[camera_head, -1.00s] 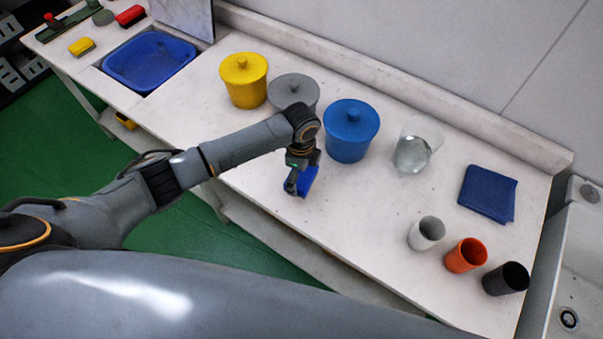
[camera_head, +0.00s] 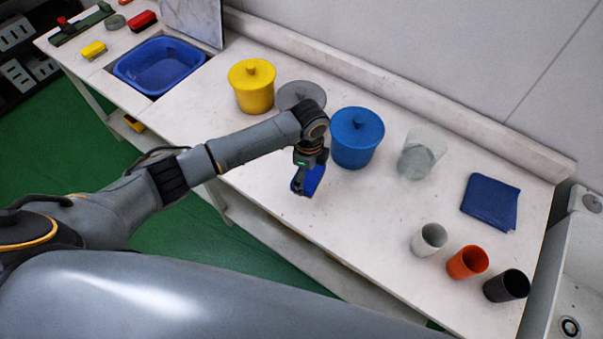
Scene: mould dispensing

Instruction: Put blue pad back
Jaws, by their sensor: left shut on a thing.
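My left gripper (camera_head: 304,181) is shut on a small blue pad (camera_head: 315,179), held over the front part of the white table. The gripper's fingers partly hide the pad. The gap between pad and tabletop is hard to judge. At the far left end of the table, a red pad (camera_head: 143,20) and a yellow pad (camera_head: 93,49) lie near a blue basin (camera_head: 160,65). My right gripper is not in view.
Yellow (camera_head: 251,88), grey (camera_head: 300,93) and blue (camera_head: 356,138) lidded pots stand along the back of the table (camera_head: 250,189). A clear glass vessel (camera_head: 419,154), folded blue cloth (camera_head: 490,202), and white (camera_head: 428,239), orange (camera_head: 467,263) and black (camera_head: 506,286) cups are to the right.

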